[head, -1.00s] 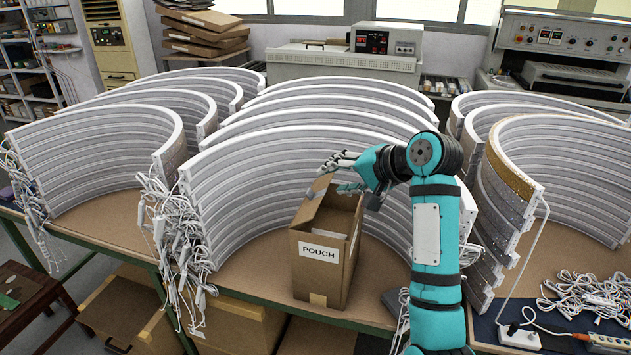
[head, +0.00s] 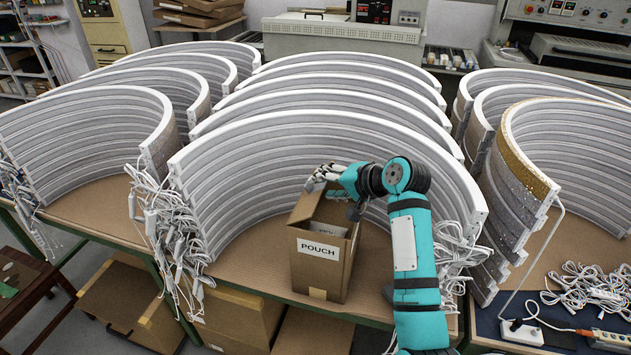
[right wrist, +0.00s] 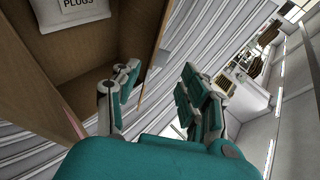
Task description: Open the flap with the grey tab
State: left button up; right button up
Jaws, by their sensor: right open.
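The cardboard box labelled POUCH (head: 318,268) stands on the table, its top partly open. A raised flap (head: 306,206) stands along its left side, tilted. A small dark grey piece (head: 355,212) shows at the box's back right edge; it may be the grey tab, and it also seems to show in the right wrist view (right wrist: 161,56). My right gripper (head: 325,173) is open, just above and behind the raised flap. In the wrist view its fingers (right wrist: 158,92) are apart, with a cardboard edge close to the left finger. Contact cannot be told. My left gripper is out of view.
A white bag marked PLUGS (right wrist: 75,12) lies inside the box. Stacked white arcs (head: 320,135) curve closely behind and around the box. Tangled white cables (head: 590,290) and a power strip (head: 608,340) lie at right. Bare tabletop shows left of the box.

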aim_at(310, 186)
jog(key=x, duration=0.3)
jog(key=shift+w+a+f+p, duration=0.1)
jog(key=shift+w+a+p, duration=0.1)
jog(key=shift+a+p, duration=0.15)
jog(key=shift+w+a+f, duration=0.15)
jog(key=shift+w+f, duration=0.1)
jog(key=shift+f, duration=0.05)
grip_shut()
